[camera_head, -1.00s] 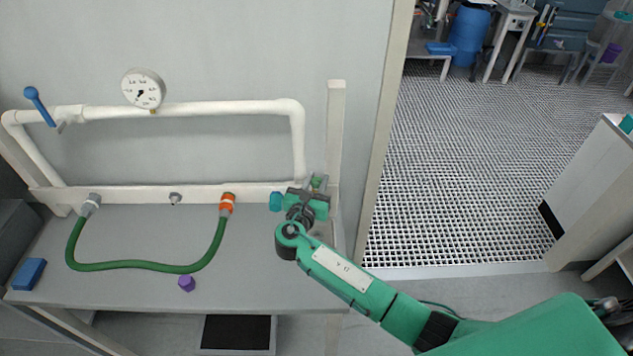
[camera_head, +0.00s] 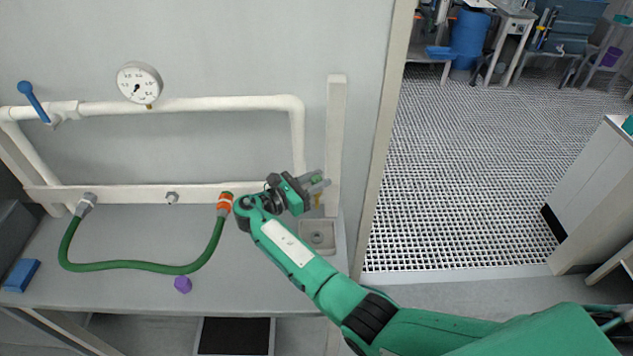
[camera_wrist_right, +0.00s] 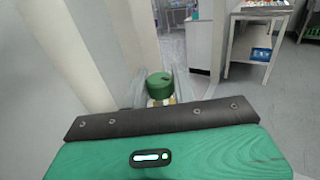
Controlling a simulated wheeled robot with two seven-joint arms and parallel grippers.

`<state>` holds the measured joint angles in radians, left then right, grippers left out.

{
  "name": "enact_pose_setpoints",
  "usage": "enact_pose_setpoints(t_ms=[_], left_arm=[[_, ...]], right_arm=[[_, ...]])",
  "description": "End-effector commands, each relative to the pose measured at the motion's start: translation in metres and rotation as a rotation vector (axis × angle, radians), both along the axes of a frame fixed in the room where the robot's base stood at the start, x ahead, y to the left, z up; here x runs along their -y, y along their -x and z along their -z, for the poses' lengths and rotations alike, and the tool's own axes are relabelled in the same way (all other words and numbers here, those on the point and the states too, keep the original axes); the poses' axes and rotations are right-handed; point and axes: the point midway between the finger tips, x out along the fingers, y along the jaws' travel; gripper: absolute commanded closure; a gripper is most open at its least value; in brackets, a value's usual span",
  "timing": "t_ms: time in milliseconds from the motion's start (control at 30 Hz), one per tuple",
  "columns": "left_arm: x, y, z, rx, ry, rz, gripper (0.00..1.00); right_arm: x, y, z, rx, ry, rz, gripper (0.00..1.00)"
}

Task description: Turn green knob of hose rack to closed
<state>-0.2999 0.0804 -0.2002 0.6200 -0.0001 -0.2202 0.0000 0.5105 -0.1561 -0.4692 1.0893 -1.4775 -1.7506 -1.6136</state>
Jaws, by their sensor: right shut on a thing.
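The green knob (camera_wrist_right: 160,86) sits between the fingers of my right gripper in the right wrist view. In the head view the right gripper (camera_head: 317,182) is at the right end of the white rack rail, beside the upright post, and is shut on the green knob (camera_head: 317,179). The knob is partly covered by the fingers there. A brass-coloured part shows just below the knob. The hose rack (camera_head: 130,193) has white pipes, a gauge (camera_head: 139,83) and a green hose (camera_head: 130,266) with an orange connector (camera_head: 225,203). My left gripper is not in view.
A blue lever (camera_head: 33,101) is on the pipe at the left. A purple piece (camera_head: 182,284) and a blue block (camera_head: 21,275) lie on the grey bench (camera_head: 240,275). A small basin (camera_head: 317,237) is below the gripper. The grated floor (camera_head: 460,180) to the right is open.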

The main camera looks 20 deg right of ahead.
Motion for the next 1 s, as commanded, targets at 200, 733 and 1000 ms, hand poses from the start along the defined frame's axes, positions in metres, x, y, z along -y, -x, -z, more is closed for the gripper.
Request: enact_pose_setpoints(t_ms=[200, 733, 1000], left_arm=[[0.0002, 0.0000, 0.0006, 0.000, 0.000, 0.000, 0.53], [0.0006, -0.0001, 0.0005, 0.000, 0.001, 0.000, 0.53], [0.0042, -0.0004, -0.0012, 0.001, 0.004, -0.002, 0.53]], right_arm=[[0.0005, -0.0007, -0.0018, 0.003, 0.001, 0.015, 0.96], [0.0005, -0.0005, -0.0012, 0.003, 0.001, 0.014, 0.53], [0.0039, -0.0020, -0.0014, 0.001, 0.001, 0.014, 0.53]])
